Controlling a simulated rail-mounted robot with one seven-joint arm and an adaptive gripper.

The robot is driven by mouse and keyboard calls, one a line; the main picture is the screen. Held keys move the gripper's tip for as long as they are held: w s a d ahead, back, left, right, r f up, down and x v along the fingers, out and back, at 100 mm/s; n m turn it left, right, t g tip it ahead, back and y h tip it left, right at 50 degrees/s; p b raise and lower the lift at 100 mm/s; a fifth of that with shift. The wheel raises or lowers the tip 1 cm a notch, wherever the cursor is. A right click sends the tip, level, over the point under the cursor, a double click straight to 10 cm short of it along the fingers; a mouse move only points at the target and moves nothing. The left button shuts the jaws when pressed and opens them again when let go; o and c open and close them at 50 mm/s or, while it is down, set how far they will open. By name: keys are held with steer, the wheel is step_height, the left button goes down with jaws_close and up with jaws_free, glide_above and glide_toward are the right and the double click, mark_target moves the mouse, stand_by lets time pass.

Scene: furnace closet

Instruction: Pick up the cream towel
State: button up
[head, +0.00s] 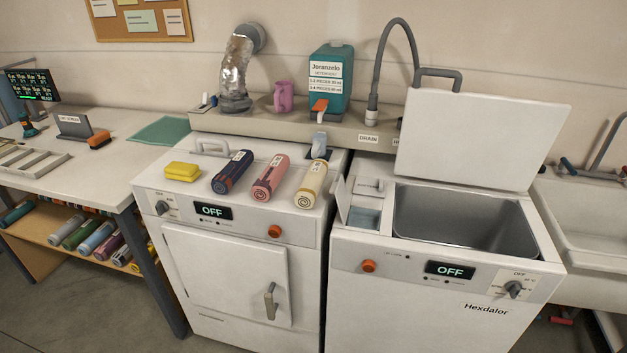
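The cream towel (311,184) is a rolled bundle with a white label, lying on the top of the left machine (228,215). It is the rightmost of three rolled towels there. A pink towel (270,177) lies just left of it, and a dark blue towel with orange (232,171) lies left of that. The cream towel's spiral end faces the front edge. Nothing covers it. My gripper is not in view.
A yellow sponge-like block (182,172) lies left of the towels. Behind them, a ledge (290,124) holds a teal detergent jug (330,75) and a pink mug (284,96). At right, a top-loading machine (440,290) has its lid (480,135) raised.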

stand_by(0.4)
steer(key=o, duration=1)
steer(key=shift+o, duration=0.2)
